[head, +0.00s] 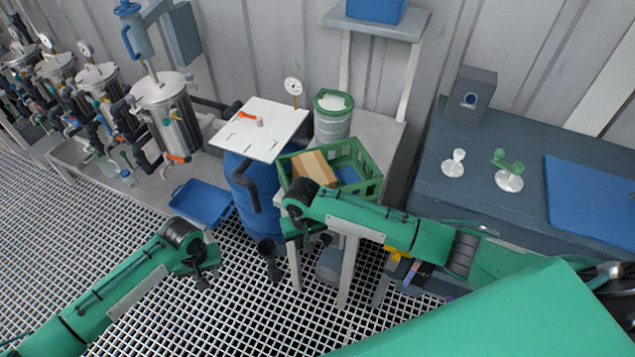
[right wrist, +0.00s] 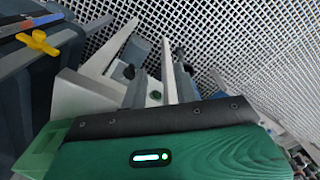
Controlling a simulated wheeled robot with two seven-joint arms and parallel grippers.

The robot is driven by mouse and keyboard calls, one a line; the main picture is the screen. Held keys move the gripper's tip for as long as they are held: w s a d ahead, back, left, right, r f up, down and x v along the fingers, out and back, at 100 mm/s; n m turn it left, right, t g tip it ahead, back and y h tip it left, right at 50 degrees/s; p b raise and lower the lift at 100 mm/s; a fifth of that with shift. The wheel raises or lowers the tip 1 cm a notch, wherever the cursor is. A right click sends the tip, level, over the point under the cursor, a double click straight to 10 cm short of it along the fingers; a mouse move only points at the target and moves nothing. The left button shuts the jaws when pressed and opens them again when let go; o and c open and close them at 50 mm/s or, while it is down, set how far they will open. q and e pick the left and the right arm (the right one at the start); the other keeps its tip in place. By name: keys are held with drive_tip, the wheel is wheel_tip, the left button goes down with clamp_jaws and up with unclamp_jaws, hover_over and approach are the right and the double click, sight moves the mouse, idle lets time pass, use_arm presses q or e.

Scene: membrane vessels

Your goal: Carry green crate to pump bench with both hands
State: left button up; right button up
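The green crate (head: 372,188) sits on a light grey bench (head: 386,136) beside a blue barrel, with a tan box (head: 314,166) and something blue inside. My right arm crosses in front of the crate and hides part of its near side. The right gripper (head: 302,232) points down by the crate's near left corner; its fingers are too hidden to read, and contact is unclear. My left gripper (head: 204,278) hangs over the floor grating, left of and apart from the crate; its finger opening is unclear. No label shows which surface is the pump bench.
A white board (head: 258,128) covers the blue barrel (head: 240,182). A blue tray (head: 202,202) lies left of it. A white-grey canister (head: 332,122) stands behind the crate. A dark bench (head: 430,185) at right carries small fittings and a blue mat (head: 590,195). Grating is open at front left.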

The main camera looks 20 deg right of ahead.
wheel_tip(320, 180, up, 12)
idle(0.4)
drive_tip(key=shift+d, duration=0.1)
